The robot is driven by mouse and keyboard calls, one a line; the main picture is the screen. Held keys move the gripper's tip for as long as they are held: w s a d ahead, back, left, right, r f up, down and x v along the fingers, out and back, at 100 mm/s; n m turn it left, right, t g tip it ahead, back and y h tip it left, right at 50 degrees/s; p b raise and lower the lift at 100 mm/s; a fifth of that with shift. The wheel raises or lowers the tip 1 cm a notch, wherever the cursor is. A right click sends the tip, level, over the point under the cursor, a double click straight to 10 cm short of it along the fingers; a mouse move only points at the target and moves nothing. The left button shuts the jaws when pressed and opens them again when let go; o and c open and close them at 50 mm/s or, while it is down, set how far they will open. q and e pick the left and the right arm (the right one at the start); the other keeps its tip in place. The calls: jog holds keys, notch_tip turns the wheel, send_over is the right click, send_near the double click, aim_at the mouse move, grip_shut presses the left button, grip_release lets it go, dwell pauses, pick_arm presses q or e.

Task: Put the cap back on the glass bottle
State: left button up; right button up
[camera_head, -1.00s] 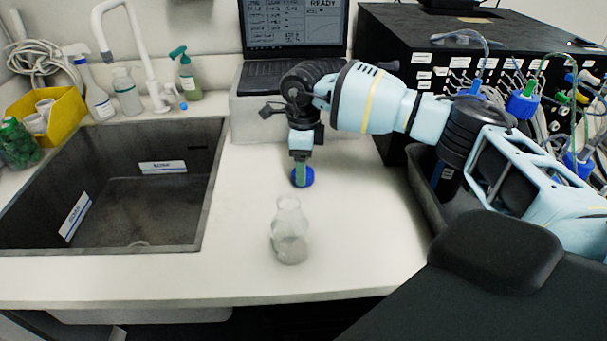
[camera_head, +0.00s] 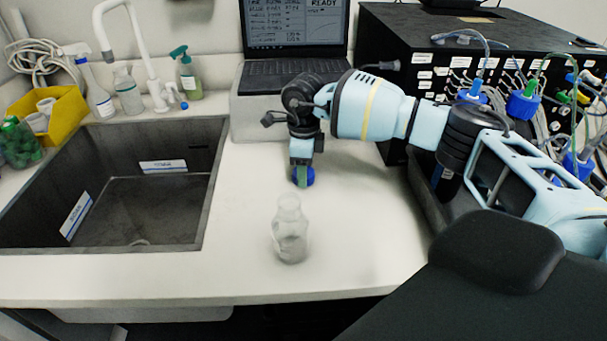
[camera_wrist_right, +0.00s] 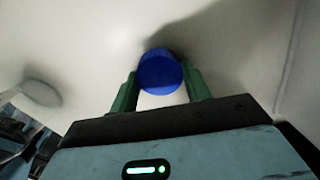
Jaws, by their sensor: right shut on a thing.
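A clear glass bottle (camera_head: 290,235) stands upright and uncapped on the white counter, near its front edge. The blue cap (camera_wrist_right: 161,72) is between the green fingers of my right gripper (camera_wrist_right: 158,88), which is shut on it. In the head view the cap (camera_head: 308,177) shows beside the fingertips of the right gripper (camera_head: 301,175), behind the bottle and apart from it. How high the cap is above the counter is hard to tell. In the right wrist view a blurred pale round shape, perhaps the bottle (camera_wrist_right: 40,93), lies at the left. My left gripper is not in view.
A dark sink (camera_head: 125,205) is left of the bottle. A laptop (camera_head: 293,65) stands behind my right gripper. A black box with cables (camera_head: 440,60) is at the right. The counter (camera_head: 360,250) around the bottle is clear.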

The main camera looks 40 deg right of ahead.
notch_tip(320, 180, up, 10)
dwell(0.6)
dwell(0.4)
